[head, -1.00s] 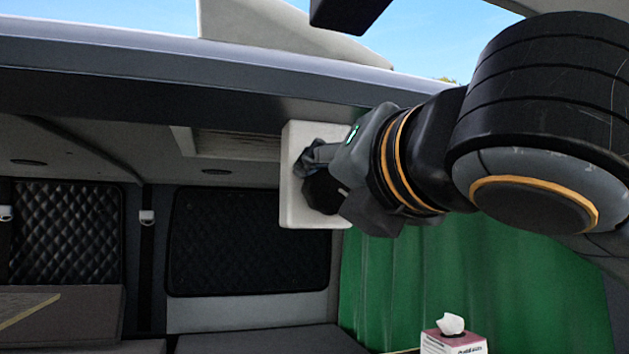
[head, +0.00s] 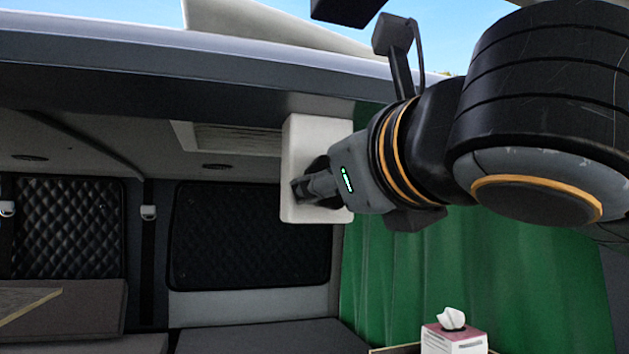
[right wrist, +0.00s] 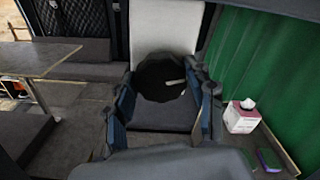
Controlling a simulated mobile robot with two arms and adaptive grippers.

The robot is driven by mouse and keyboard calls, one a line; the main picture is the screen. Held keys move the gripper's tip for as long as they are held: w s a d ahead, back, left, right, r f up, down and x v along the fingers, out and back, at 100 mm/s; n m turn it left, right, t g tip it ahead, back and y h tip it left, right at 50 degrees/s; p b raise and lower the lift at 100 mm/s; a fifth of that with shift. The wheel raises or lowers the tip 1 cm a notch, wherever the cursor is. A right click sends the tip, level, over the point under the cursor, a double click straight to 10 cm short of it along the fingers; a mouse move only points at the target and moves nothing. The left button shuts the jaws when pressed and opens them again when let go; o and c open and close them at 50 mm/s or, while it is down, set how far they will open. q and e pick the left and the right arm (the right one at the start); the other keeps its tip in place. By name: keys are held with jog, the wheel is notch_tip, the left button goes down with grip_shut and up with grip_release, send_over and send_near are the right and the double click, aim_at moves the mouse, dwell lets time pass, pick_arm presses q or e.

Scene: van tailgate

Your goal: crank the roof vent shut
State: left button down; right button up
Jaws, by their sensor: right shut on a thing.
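A white box-shaped housing (head: 300,140) hangs below the roof edge at the middle of the head view. My right gripper (head: 312,188) reaches it from the right, fingers against its lower front. In the right wrist view a dark round knob (right wrist: 155,80) with a small pale handle (right wrist: 175,82) sits between the fingers, in front of the white housing (right wrist: 165,30). The gripper is shut on this crank knob; the exact contact is hard to see. A slatted vent (head: 235,138) is in the ceiling left of the housing. A pale lid (head: 270,20) stands tilted above the roof. My left gripper is not in view.
A green curtain (head: 430,270) hangs right of the housing, with a tissue box (head: 452,340) below. Quilted dark window covers (head: 250,240) line the back wall. A table (right wrist: 35,58) and seats are at the left. The dark roof edge (head: 150,90) runs just above the housing.

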jog(key=n, duration=0.4)
jog(key=shift+r+n, duration=0.15)
jog(key=shift+n, duration=0.15)
jog(key=n, duration=0.6)
jog(key=shift+s, duration=0.1)
jog(key=shift+a+f+n, duration=0.1)
jog(key=shift+f+n, duration=0.2)
jog(key=shift+n, duration=0.3)
jog(key=shift+s, duration=0.1)
dwell(0.3)
jog(key=shift+a+f, duration=0.1)
jog(key=shift+f, duration=0.1)
dwell(0.4)
